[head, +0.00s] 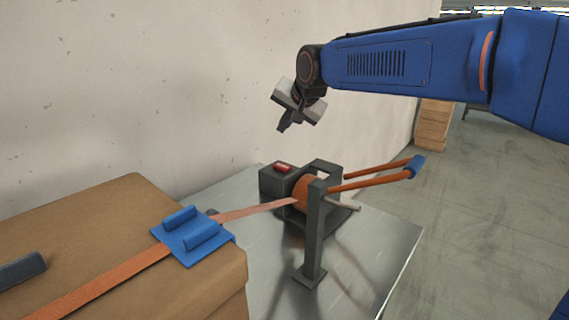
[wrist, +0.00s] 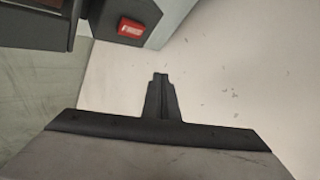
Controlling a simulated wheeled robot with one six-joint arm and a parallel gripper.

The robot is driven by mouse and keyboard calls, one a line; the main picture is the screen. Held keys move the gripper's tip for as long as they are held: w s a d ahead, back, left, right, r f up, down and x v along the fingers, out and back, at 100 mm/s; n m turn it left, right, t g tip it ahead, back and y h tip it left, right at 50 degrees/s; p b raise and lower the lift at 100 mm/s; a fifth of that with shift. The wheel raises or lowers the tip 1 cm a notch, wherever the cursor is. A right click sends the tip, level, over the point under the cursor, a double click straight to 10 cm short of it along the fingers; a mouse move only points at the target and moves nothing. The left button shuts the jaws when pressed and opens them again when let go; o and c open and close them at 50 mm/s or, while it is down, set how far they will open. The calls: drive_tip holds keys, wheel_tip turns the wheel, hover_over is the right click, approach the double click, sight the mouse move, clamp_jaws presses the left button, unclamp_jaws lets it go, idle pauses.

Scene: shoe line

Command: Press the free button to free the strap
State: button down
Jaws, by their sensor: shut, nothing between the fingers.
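The red free button (head: 283,167) sits on top of a dark box on the strap winch. It also shows in the wrist view (wrist: 131,28), near the top edge, with small white marks on it. The orange strap (head: 258,211) runs from the winch spool (head: 305,192) to a blue buckle plate on the carton and looks taut. My gripper (head: 282,128) is shut and empty, above the button and apart from it. In the wrist view its closed fingers (wrist: 160,78) point towards the wall, below and right of the button.
The winch stands on a metal table (head: 385,245) with a dark post (head: 313,240) in front. Its orange lever (head: 375,177) with a blue grip sticks out right. A brown carton (head: 130,200) fills the left. A pale wall (head: 150,80) rises behind.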

sight(284, 167)
drive_tip(key=shift+f, duration=0.1)
drive_tip(key=shift+f, duration=4.35)
drive_tip(key=shift+f, duration=0.15)
drive_tip(key=shift+f, duration=0.2)
drive_tip(key=shift+f, duration=0.6)
drive_tip(key=shift+r, duration=1)
drive_tip(key=shift+r, duration=2.5)
